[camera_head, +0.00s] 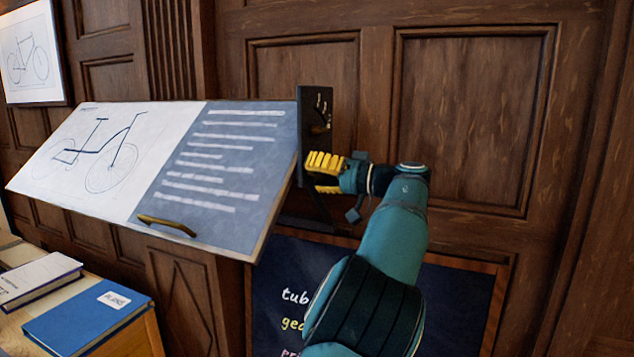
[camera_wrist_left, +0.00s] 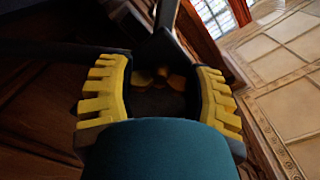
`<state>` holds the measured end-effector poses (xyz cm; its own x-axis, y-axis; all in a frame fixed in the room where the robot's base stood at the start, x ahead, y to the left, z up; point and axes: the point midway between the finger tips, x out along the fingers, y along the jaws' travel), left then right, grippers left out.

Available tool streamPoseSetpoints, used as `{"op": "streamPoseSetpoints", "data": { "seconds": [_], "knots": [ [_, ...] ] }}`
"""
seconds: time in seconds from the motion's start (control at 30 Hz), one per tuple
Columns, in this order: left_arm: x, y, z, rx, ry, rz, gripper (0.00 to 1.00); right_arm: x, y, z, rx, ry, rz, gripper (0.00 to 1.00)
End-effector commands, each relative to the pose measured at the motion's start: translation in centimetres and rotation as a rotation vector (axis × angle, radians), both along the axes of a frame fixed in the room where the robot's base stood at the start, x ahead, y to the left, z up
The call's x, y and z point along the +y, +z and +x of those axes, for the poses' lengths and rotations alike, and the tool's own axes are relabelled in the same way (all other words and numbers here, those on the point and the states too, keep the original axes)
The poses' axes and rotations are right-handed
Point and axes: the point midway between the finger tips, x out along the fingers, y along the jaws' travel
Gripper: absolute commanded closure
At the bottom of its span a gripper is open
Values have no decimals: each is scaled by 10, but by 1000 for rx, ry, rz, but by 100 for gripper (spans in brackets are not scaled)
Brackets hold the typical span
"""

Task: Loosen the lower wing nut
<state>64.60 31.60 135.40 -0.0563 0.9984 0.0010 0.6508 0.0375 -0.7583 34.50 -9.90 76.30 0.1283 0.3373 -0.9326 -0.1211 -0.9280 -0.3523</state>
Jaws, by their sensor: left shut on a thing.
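The drafting board (camera_head: 150,160) is tilted, with a bicycle drawing and a blue sheet of white lines on it. A dark upright bracket (camera_head: 307,105) stands at its right edge. A brass upper wing nut (camera_head: 319,128) shows on the bracket. My left gripper (camera_head: 318,174), with yellow fingers, is just below it at the bracket and hides the lower spot in the head view. In the left wrist view, the brass lower wing nut (camera_wrist_left: 160,76) sits between the yellow fingers, dim and partly hidden. The gripper is shut on it. My right gripper is out of view.
A brass handle (camera_head: 167,225) is on the board's lower edge. A chalkboard (camera_head: 460,300) with coloured writing is below. A blue book (camera_head: 88,318) and a white book (camera_head: 38,279) lie at lower left. Wood panelling (camera_head: 475,115) fills the right side.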

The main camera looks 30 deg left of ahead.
Motion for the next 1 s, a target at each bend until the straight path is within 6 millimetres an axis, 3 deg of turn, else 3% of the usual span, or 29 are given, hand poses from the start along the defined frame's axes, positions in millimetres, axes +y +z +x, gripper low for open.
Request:
{"op": "streamPoseSetpoints", "data": {
  "seconds": [0.77,0.8,0.83,0.87,1.0],
  "knots": [
    [0,-3,0,-90,3,1,81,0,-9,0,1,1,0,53],
    [0,-3,0,-90,3,1,29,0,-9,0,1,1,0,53],
    [0,-3,0,-90,3,1,18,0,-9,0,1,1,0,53],
    [0,-3,0,-90,2,2,11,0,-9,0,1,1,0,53],
    [0,-2,0,-91,2,2,11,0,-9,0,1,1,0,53]
  ]
}}
